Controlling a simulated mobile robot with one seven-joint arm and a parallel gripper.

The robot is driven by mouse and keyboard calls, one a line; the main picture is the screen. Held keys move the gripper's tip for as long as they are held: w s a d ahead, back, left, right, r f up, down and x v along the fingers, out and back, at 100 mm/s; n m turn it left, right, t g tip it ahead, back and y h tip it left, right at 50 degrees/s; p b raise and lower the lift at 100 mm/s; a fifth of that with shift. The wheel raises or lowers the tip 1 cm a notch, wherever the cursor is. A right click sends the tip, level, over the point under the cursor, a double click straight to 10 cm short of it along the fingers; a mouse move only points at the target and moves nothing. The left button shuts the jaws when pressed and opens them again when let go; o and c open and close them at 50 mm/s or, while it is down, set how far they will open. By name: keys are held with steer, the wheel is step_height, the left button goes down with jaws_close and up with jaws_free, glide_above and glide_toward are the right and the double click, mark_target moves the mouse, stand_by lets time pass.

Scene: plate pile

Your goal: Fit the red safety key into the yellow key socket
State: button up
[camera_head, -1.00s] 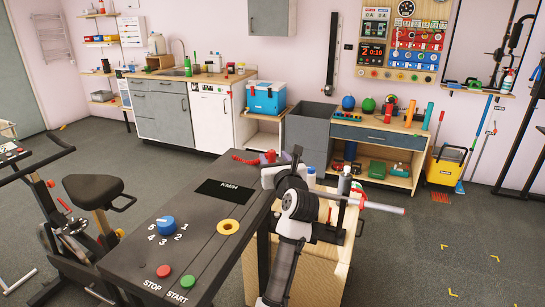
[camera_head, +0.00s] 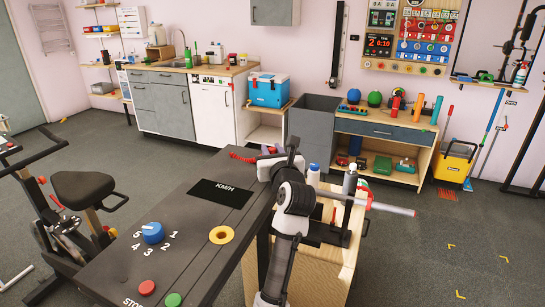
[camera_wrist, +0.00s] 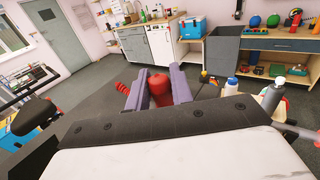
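The yellow key socket (camera_head: 221,235) is a ring with a dark centre, set in the dark console top (camera_head: 190,262). My gripper (camera_head: 267,150) is above the console's far right end, well beyond the socket. In the wrist view, the two purple fingers of my gripper (camera_wrist: 157,90) press on both sides of the red safety key (camera_wrist: 160,92). The key's red coiled cord (camera_head: 242,156) sticks out to the left, and the cord also shows in the wrist view (camera_wrist: 123,88). The key itself is mostly hidden in the head view. The socket is not in the wrist view.
The console carries a blue knob (camera_head: 152,232), a red button (camera_head: 147,287), a green button (camera_head: 172,299) and a KM/H display (camera_head: 221,193). A wooden cabinet with bottles (camera_head: 313,176) stands to the right. An exercise bike (camera_head: 82,190) stands left.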

mark_target(272, 148)
jaws_close()
steer(key=shift+r+b, duration=0.85)
steer(key=shift+r, duration=4.2)
